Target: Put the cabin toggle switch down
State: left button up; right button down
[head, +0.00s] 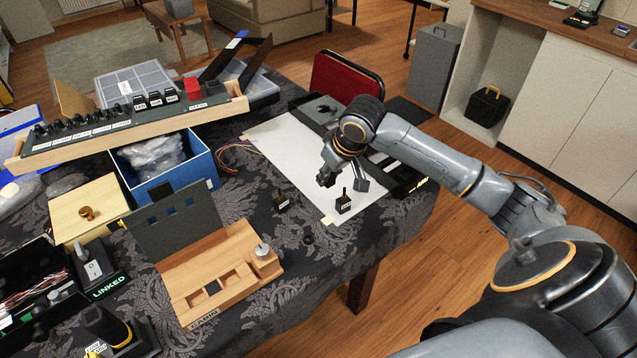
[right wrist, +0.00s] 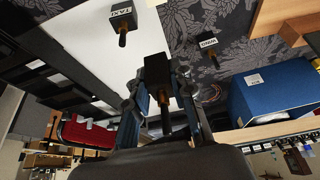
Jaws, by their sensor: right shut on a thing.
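My right gripper (head: 337,168) hangs over the white sheet (head: 284,142) on the table. In the right wrist view the gripper (right wrist: 158,100) is shut on a black toggle switch (right wrist: 157,70) with a brass-coloured lever. The held switch's label is not visible, so I cannot tell whether it is the cabin one. Two similar switches stand apart from the gripper: one labelled TAXI (right wrist: 122,18) on the sheet, and one with a label that looks like WING (right wrist: 208,45) on the dark cloth. A wooden panel marked CABIN (head: 238,243) lies at the front. My left gripper is not in view.
A blue box (head: 197,168) with a clear bag stands left of the sheet. A black tray (head: 405,183) is at the table's right edge. The patterned cloth between sheet and wooden panel is partly clear.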

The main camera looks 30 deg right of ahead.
send_near(315, 187)
jog(key=shift+w+a+f, duration=0.25)
jog(key=shift+w+f, duration=0.3)
jog(key=shift+w, duration=0.1)
jog(key=shift+w+d+f, duration=0.1)
jog(key=shift+w+f, duration=0.35)
jog(key=shift+f, duration=0.15)
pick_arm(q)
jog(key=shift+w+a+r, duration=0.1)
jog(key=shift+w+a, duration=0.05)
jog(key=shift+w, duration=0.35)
pick_arm(e)
jog(key=shift+w+f, duration=0.1)
jog(key=shift+f, duration=1.5)
jog(key=shift+f, duration=0.1)
jog(key=c, duration=1.1)
grip_release()
jog(key=shift+c, duration=0.2)
jog(key=shift+d+r, duration=0.1)
jog(key=shift+r, duration=0.4)
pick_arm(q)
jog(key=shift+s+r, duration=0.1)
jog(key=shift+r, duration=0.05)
pick_arm(e)
jog(key=v, duration=1.1)
